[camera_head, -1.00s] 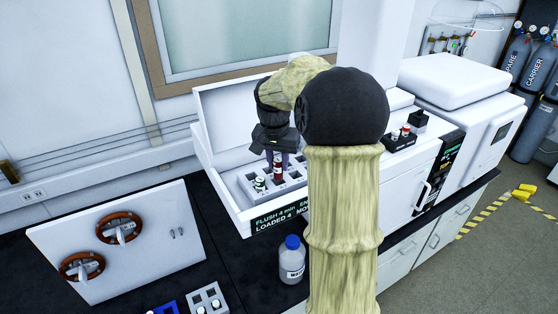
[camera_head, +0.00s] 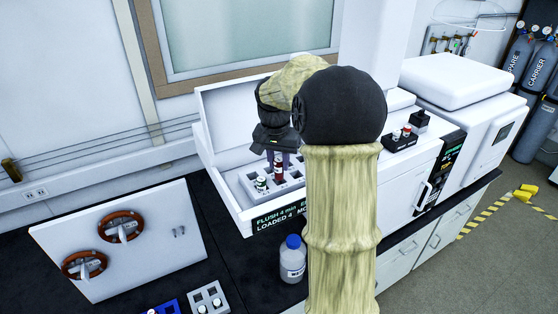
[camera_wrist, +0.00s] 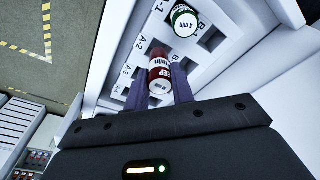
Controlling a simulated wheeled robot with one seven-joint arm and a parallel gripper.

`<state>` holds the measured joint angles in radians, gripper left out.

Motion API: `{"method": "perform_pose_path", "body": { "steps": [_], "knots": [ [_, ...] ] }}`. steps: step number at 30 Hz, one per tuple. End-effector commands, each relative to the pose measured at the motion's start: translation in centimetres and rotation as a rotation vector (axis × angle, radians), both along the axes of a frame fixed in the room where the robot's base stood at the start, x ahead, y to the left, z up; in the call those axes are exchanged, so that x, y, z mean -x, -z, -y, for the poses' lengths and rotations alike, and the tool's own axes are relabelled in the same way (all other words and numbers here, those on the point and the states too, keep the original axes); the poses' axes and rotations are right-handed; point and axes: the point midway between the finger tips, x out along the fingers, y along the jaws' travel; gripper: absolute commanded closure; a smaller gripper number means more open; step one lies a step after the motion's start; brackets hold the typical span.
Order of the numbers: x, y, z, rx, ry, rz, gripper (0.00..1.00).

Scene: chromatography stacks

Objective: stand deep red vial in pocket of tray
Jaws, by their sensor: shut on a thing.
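The deep red vial (camera_wrist: 160,78) with a white cap is between the fingers of my gripper (camera_wrist: 168,90) in the wrist view. The red vial also shows in the head view (camera_head: 278,170), below my gripper (camera_head: 277,157). My gripper is shut on it over the grey tray (camera_head: 250,180) inside the open white machine. In the wrist view the tray (camera_wrist: 133,72) shows square pockets labelled A and B. The vial looks at or in a pocket, but its lower end is hidden, so I cannot tell whether it is seated. A green vial (camera_wrist: 184,20) stands in a neighbouring pocket.
A blue-capped bottle (camera_head: 292,258) stands on the black bench in front of the machine. A small black rack (camera_head: 400,142) with vials sits right of my arm. A grey block (camera_head: 207,298) and a blue one (camera_head: 163,308) lie at the front edge.

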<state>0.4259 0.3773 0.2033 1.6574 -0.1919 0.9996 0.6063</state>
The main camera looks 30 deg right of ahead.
Motion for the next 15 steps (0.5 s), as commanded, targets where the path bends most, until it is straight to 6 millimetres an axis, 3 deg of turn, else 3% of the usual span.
{"method": "perform_pose_path", "body": {
  "steps": [15],
  "knots": [
    [0.0, 1.3, 0.0, -0.001, 0.0, -0.001, 0.98]
  ]
}}
